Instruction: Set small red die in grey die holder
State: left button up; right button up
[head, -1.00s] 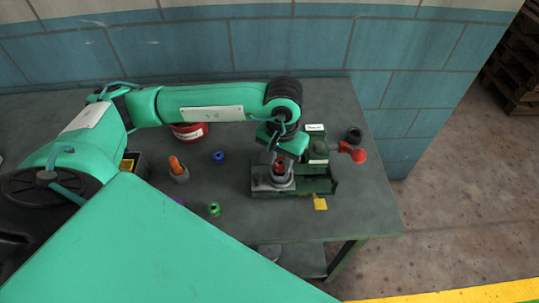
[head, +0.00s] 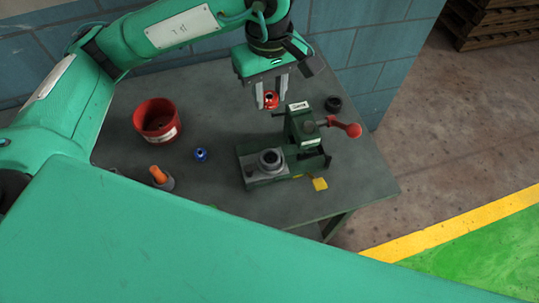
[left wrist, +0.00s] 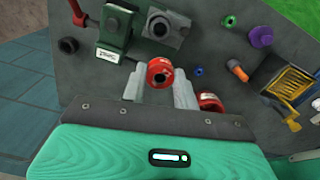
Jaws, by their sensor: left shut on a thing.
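My left gripper (head: 270,93) is shut on the small red die (head: 270,100), a short red cylinder with a dark hole. It holds the die up in the air, behind and above the green press. In the left wrist view the red die (left wrist: 160,73) sits between the fingertips. The grey die holder (head: 270,160), a round grey collar with a dark opening, sits on the left part of the press base. It also shows in the left wrist view (left wrist: 160,27), and the die is apart from it. My right gripper is not in view.
The green press (head: 302,128) has a red-knobbed lever (head: 350,129) reaching right.

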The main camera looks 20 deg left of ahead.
pick_arm(q)
jog(key=shift+s+d+f, duration=0.1)
jog(key=shift+d+f, duration=0.1)
jog(key=shift+f, duration=0.6)
jog(key=p, duration=0.3)
send_over(270, 160)
notch_tip(270, 160, down, 14)
jog(key=shift+r, duration=0.1)
notch_tip(270, 160, down, 4)
jog(key=shift+f, duration=0.15)
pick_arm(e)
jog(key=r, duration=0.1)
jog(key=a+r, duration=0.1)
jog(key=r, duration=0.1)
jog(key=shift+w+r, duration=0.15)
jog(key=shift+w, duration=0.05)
pick_arm(q)
jog(key=shift+f, duration=0.2)
jog(key=shift+f+b, duration=0.5)
jog(key=shift+b, duration=0.3)
jog(key=shift+r, duration=0.1)
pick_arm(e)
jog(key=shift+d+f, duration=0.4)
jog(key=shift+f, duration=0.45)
pick_arm(q)
jog(key=o, duration=1.1)
jog(key=shift+c, duration=0.2)
